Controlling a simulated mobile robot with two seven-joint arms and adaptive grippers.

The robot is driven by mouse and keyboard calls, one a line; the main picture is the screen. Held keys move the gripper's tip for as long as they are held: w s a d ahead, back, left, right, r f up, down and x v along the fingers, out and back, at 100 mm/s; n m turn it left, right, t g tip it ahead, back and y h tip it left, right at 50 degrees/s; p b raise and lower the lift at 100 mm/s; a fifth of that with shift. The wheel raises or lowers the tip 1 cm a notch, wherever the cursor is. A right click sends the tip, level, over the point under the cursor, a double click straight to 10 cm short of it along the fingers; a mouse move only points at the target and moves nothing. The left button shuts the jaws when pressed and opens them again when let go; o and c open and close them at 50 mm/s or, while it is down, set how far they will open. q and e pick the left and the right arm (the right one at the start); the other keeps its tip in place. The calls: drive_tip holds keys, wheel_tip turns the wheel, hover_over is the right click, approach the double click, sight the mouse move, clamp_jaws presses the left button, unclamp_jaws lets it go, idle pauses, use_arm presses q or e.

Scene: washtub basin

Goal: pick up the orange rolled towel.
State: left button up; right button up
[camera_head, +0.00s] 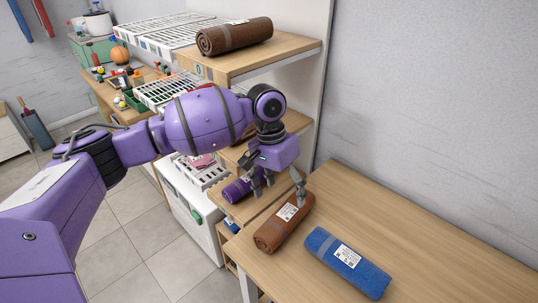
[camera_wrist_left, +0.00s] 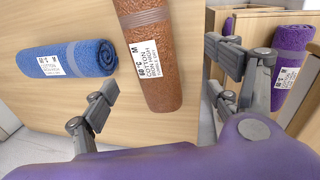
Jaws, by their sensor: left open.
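The orange rolled towel (camera_head: 283,226) is brownish-orange with a band and a white label. It lies on the wooden table near its left edge, and it also shows in the left wrist view (camera_wrist_left: 152,62). My left gripper (camera_head: 279,184) is open and empty, above the towel's far end in the head view. In the left wrist view my left gripper's fingers (camera_wrist_left: 168,82) are spread apart, with the orange towel showing between them. The gap between fingers and towel is hard to judge. My right gripper is in neither view.
A blue rolled towel (camera_head: 347,262) lies on the table right of the orange one. A purple rolled towel (camera_head: 238,188) lies on a lower shelf to the left. A dark brown rolled towel (camera_head: 234,36) lies on the upper shelf. The table's right part is clear.

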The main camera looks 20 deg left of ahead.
sight(287, 208)
use_arm(q)
drive_tip(key=shift+s+d+f, duration=0.25)
drive_tip(key=shift+s+f, duration=0.1)
drive_tip(key=shift+f, duration=0.3)
drive_tip(key=shift+s+d+f, duration=0.2)
drive_tip(key=shift+s+f, duration=0.15)
drive_tip(key=shift+f, duration=0.25)
drive_tip(key=x, duration=0.4)
drive_tip(key=shift+w+d+r, duration=0.1)
drive_tip(key=shift+w+d, duration=0.05)
drive_tip(key=shift+d, duration=0.1)
drive_tip(key=shift+d+f, duration=0.1)
drive_tip(key=shift+f, duration=0.2)
drive_tip(key=c, duration=1.3)
drive_tip(key=shift+c, duration=0.3)
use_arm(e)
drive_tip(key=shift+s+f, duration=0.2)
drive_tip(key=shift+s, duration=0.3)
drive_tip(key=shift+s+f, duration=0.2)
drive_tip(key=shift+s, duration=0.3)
use_arm(q)
drive_tip(key=shift+r, duration=0.15)
